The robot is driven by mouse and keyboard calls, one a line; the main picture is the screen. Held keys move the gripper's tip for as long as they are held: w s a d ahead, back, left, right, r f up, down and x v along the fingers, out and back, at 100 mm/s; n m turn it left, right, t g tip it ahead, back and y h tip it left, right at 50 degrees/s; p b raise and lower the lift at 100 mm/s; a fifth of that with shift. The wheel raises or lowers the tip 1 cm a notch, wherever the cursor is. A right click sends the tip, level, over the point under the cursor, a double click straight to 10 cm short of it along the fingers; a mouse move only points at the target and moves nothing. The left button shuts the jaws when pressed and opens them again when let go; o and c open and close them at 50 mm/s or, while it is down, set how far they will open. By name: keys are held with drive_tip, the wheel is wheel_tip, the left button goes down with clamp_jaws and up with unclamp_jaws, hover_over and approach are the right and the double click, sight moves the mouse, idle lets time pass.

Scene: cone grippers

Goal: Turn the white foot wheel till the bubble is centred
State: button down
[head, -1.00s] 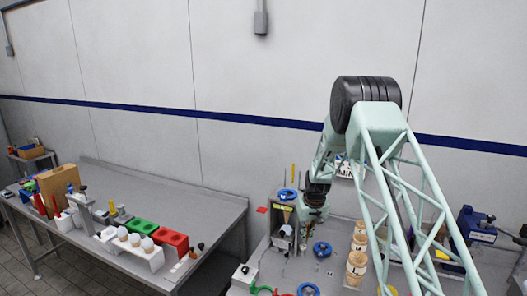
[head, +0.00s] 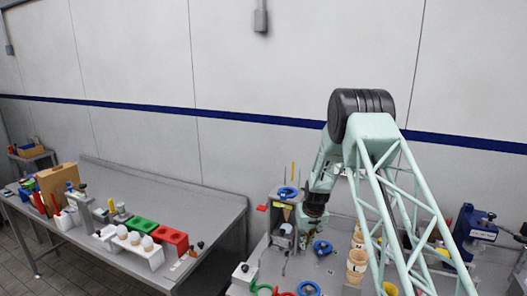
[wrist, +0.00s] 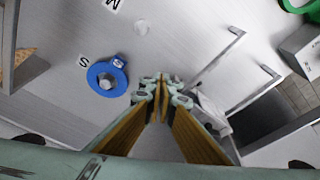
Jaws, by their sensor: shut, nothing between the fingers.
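I cannot make out the white foot wheel or the bubble for certain in either view. A pale, partly hidden piece (wrist: 211,104) shows just right of my fingers in the wrist view; I cannot tell what it is. My gripper (wrist: 163,80) points down over the grey bench, its fingertips together with nothing between them. In the head view my gripper (head: 303,238) is low beside a grey stand (head: 281,222) that carries a blue ring, and its fingers are hard to see there.
A blue ring (wrist: 104,90) with an S label lies left of my fingers; it also shows in the head view (head: 322,248). Stacked cones (head: 357,262) stand to the right. Green rings (head: 262,287) lie at the front. A second bench (head: 215,208) is at the left.

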drive_tip(key=shift+s+b+x, duration=0.2)
drive_tip(key=shift+b+x, duration=0.25)
drive_tip(key=shift+x, duration=0.45)
drive_tip(key=shift+w+f, duration=0.1)
drive_tip(key=shift+w+d+b, duration=0.1)
drive_tip(key=shift+w+b, duration=0.05)
drive_tip(key=shift+b, duration=1.55)
idle(0.7)
drive_tip(key=shift+s+b, duration=0.3)
drive_tip(key=shift+s, duration=0.15)
idle(0.4)
drive_tip(key=w+p+v, duration=0.1)
drive_tip(key=v, duration=0.5)
idle(0.6)
drive_tip(key=shift+w, duration=0.1)
